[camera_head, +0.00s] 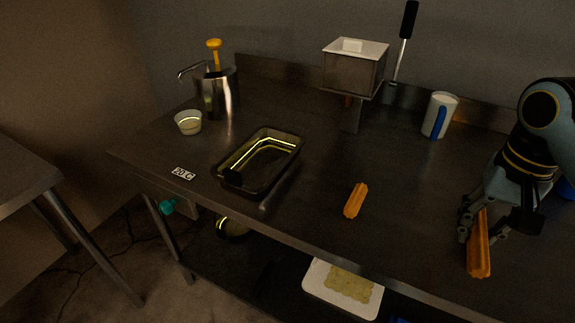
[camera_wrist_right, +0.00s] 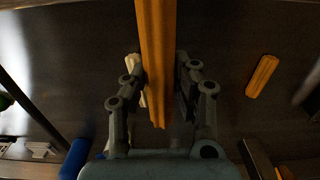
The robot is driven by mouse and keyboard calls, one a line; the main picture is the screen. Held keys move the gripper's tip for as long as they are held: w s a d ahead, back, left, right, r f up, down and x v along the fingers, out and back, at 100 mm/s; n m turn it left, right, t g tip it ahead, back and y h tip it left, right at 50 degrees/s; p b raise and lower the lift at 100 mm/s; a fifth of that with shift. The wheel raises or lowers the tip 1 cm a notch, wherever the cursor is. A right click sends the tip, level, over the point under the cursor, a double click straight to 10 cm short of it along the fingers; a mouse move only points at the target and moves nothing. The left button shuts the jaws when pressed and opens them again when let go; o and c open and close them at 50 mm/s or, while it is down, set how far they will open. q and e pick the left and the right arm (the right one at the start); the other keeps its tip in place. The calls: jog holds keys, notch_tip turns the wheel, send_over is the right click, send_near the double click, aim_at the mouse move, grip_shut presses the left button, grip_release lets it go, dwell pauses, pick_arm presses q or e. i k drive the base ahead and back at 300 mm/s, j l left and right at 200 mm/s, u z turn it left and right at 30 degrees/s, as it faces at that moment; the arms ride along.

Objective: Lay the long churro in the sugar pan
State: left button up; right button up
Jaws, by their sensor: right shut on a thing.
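A long orange ridged churro (camera_head: 479,258) is between the fingers of my right gripper (camera_head: 482,228) at the right of the table. In the right wrist view the churro (camera_wrist_right: 156,45) runs lengthwise between the two fingers of my right gripper (camera_wrist_right: 163,85), which are shut on it. I cannot tell whether its lower end touches the table. A dark rectangular pan (camera_head: 272,181) with bright yellow reflections inside sits left of centre. A white tray (camera_head: 310,283) with pale yellow contents is on the lower shelf. I cannot tell which is the sugar pan. My left gripper is out of view.
A shorter churro (camera_head: 355,201) lies on the table between the dark pan and my right gripper. A metal hopper (camera_head: 353,75) with a lever, a white-blue cup (camera_head: 439,115), a metal pot (camera_head: 217,92) and a small bowl (camera_head: 188,122) stand further back.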

aim_at(253, 163)
jog(key=i+j+u, duration=0.4)
jog(key=i+u, duration=0.2)
jog(key=i, duration=0.2)
